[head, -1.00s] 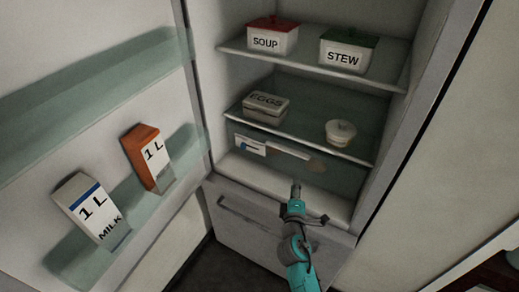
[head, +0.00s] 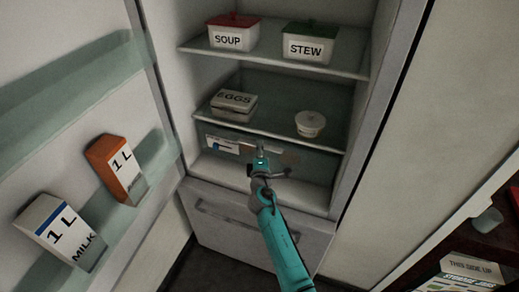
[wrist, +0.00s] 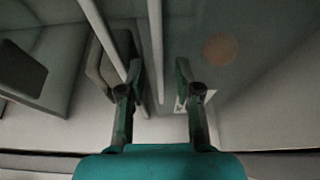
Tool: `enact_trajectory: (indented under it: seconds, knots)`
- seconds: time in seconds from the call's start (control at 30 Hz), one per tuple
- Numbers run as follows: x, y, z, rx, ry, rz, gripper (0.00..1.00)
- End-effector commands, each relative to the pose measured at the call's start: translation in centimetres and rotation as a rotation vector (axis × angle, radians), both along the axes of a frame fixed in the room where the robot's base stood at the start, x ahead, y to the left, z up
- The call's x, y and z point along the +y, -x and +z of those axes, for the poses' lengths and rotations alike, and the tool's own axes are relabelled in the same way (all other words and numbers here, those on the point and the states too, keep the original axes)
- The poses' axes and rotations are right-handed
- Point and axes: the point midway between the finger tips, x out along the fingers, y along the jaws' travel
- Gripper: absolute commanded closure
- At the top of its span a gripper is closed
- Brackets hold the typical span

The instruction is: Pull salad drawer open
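The salad drawer (head: 316,166) has a clear front below the lower glass shelf, with a white-and-blue label (head: 222,145) at its left. A pale bar, which looks like its handle, runs across the front and is partly hidden by my gripper (head: 260,153) in the head view. In the wrist view my gripper (wrist: 158,66) is open, with a pale bar (wrist: 155,30) running between its two fingers. I cannot tell whether the fingers touch it or how deep it lies. A round orange-brown patch (wrist: 220,48) shows right of the bar. The drawer looks shut.
An egg box (head: 234,104) and a small white tub (head: 310,123) stand on the lower shelf, just above. Soup (head: 230,37) and stew (head: 308,47) boxes are higher. The open door with cartons (head: 62,230) is at left. A lower drawer (head: 255,235) is beneath.

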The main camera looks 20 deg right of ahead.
Motion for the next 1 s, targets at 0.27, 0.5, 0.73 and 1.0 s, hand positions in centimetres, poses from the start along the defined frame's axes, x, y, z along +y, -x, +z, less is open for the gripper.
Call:
enact_trajectory:
  seconds: [0.27,0.5,0.73,1.0]
  knots:
    - [-0.17,-0.79,-0.01,0.000,-0.001,0.001,0.67]
    - [-0.17,-0.77,0.00,0.000,-0.001,0.001,0.87]
    - [-0.17,-0.76,0.00,0.000,-0.001,0.001,1.00]
    - [0.18,-0.28,-0.03,0.001,0.000,0.001,1.00]
